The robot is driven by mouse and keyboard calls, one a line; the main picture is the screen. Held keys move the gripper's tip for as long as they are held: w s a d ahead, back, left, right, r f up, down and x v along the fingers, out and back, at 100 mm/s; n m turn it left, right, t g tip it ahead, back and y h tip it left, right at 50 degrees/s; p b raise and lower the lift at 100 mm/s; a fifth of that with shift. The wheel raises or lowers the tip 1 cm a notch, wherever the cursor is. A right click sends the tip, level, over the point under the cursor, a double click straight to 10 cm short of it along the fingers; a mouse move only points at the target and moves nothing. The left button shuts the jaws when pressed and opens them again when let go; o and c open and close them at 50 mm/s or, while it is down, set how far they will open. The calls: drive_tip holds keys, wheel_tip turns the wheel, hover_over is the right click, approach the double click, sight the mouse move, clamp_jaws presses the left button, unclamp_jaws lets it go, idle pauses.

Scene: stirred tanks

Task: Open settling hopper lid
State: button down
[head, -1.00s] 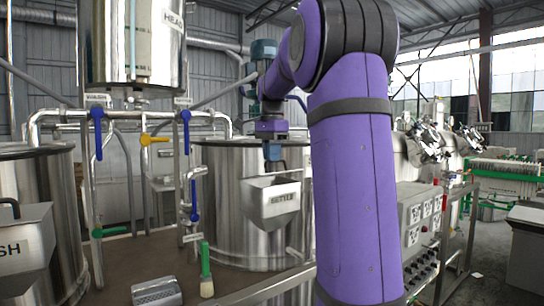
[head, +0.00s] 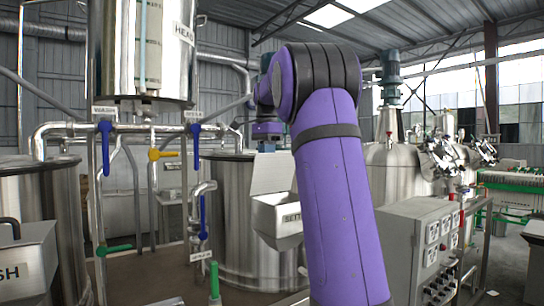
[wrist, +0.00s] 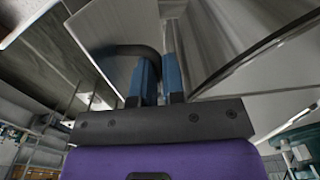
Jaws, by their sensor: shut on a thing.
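The settling hopper (head: 278,218) is a steel box on the front of the middle tank, its label partly cut off by my arm. Its lid (head: 272,173) stands raised as a flat grey panel above the box. In the wrist view, the lid (wrist: 110,28) is a pale plate with a dark bar handle (wrist: 135,50). My gripper (wrist: 158,72) has its blue fingers shut on this handle. In the head view, my gripper is at the lid's upper edge, and its fingertips are mostly hidden.
A wash hopper (head: 22,262) with a shut lid is at the left. Pipes with blue valve handles (head: 105,148) and a yellow one (head: 163,154) run between the tanks. A control box (head: 425,240) stands right of my arm.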

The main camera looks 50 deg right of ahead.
drive_tip(key=shift+w+d+f, duration=0.15)
drive_tip(key=shift+w+f, duration=0.1)
drive_tip(key=shift+w, duration=0.7)
drive_tip(key=shift+w+d+f, duration=0.1)
drive_tip(key=shift+w+f, duration=0.15)
drive_tip(key=shift+w, duration=0.7)
drive_tip(key=shift+r, duration=0.1)
drive_tip(key=c, duration=1.2)
unclamp_jaws()
wheel_tip(320, 180, up, 11)
drive_tip(key=shift+d, duration=0.15)
drive_tip(key=shift+s, duration=0.15)
